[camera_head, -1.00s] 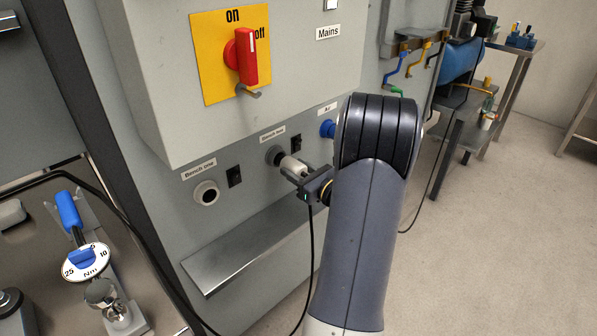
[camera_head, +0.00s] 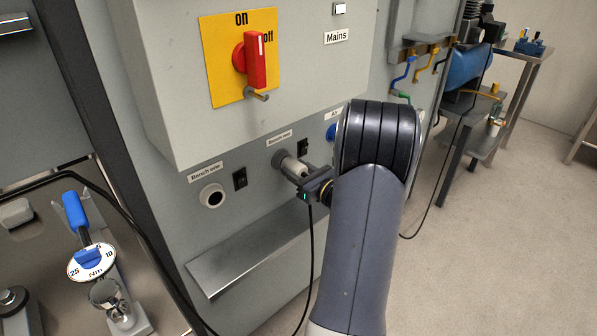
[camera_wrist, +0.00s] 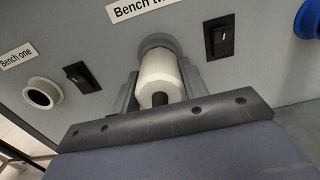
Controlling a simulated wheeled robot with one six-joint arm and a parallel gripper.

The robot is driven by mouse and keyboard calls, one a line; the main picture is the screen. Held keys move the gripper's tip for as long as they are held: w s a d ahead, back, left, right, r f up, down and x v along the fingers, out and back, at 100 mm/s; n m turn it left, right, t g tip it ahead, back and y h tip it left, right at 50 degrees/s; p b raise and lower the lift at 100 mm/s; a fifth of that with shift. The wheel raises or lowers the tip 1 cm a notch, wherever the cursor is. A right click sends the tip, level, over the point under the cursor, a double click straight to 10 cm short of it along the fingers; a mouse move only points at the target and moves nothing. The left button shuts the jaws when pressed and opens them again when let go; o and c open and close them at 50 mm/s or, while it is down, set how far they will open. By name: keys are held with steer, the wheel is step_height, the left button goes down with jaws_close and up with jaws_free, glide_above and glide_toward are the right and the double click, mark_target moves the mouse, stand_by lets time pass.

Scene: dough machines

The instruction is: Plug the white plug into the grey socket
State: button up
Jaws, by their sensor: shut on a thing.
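My gripper (camera_head: 307,180) is shut on the white plug (camera_head: 295,167), with a finger on each side of it. The plug (camera_wrist: 159,77) points away from me at the grey socket (camera_wrist: 156,42) under the "Bench two" label. The grey socket (camera_head: 279,158) also shows in the head view, right at the plug's front end. The plug's front end meets or enters the socket's ring; how deep it sits I cannot tell. A black cable (camera_head: 311,250) hangs down from the plug.
A white-rimmed socket (camera_head: 211,196) labelled "Bench one" is to the left. Black rocker switches (camera_head: 240,179) sit beside the sockets. A red switch handle (camera_head: 254,60) on a yellow plate is above. A metal shelf (camera_head: 245,255) juts out below. A blue socket (camera_wrist: 310,18) is to the right.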

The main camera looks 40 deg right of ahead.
stand_by(0.3)
steer(key=o, duration=1.4)
steer(key=shift+s, duration=0.25)
steer(key=shift+s+d, duration=0.15)
steer(key=shift+s, duration=1.8)
steer(key=shift+s, duration=0.2)
steer(key=s, duration=0.7)
steer(key=s+d, duration=0.1)
steer(key=s, duration=0.2)
steer(key=shift+s, duration=0.3)
